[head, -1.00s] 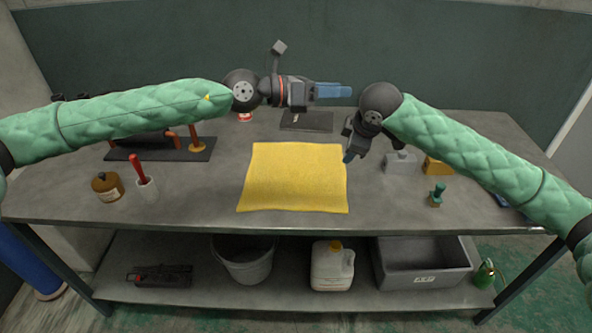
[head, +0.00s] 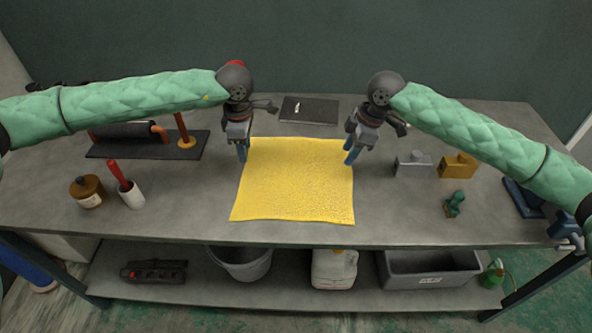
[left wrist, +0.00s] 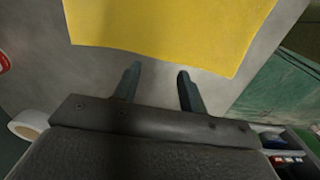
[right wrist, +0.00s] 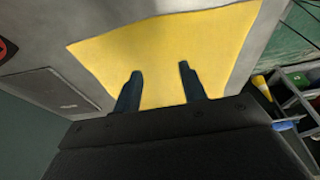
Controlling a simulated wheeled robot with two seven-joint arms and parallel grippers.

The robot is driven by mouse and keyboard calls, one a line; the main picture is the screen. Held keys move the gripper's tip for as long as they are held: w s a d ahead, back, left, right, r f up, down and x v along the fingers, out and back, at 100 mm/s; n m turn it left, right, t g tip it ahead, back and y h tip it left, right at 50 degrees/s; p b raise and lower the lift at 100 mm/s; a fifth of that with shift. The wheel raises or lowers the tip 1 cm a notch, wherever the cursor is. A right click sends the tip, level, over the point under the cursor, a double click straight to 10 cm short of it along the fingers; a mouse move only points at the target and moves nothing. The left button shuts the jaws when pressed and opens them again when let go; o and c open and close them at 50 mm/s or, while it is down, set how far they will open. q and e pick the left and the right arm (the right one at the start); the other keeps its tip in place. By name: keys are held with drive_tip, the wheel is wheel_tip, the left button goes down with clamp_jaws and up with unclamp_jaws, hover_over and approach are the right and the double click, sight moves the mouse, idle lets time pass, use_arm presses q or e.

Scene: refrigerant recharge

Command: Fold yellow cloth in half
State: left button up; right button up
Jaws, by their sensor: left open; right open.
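The yellow cloth (head: 295,182) lies flat and unfolded on the grey workbench. My left gripper (head: 242,156) is open and empty, pointing down at the cloth's far left corner. In the left wrist view the cloth (left wrist: 175,25) lies just beyond the spread fingertips (left wrist: 158,70). My right gripper (head: 350,155) is open and empty, pointing down at the far right corner. In the right wrist view its spread fingers (right wrist: 160,70) overlap the cloth (right wrist: 165,45). Neither gripper holds the cloth, and whether the fingertips touch it cannot be told.
A dark flat plate (head: 310,110) lies behind the cloth. A brown jar (head: 87,191) and a white cup (head: 131,195) stand left. A grey block (head: 413,164), a yellow block (head: 458,166) and a green fitting (head: 454,204) stand right. Bench around the cloth's front is clear.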

sight(249, 175)
use_arm(q)
wheel_tip(249, 175, down, 7)
use_arm(e)
wheel_tip(249, 175, down, 7)
drive_tip(key=shift+s, duration=0.1)
use_arm(q)
drive_tip(key=shift+f, duration=0.3)
use_arm(e)
drive_tip(key=shift+f, duration=0.3)
use_arm(q)
drive_tip(key=shift+s+f, duration=0.1)
drive_tip(key=shift+f, duration=0.05)
use_arm(e)
drive_tip(key=shift+f, duration=0.25)
use_arm(q)
clamp_jaws()
use_arm(e)
clamp_jaws()
drive_tip(key=shift+r, duration=0.1)
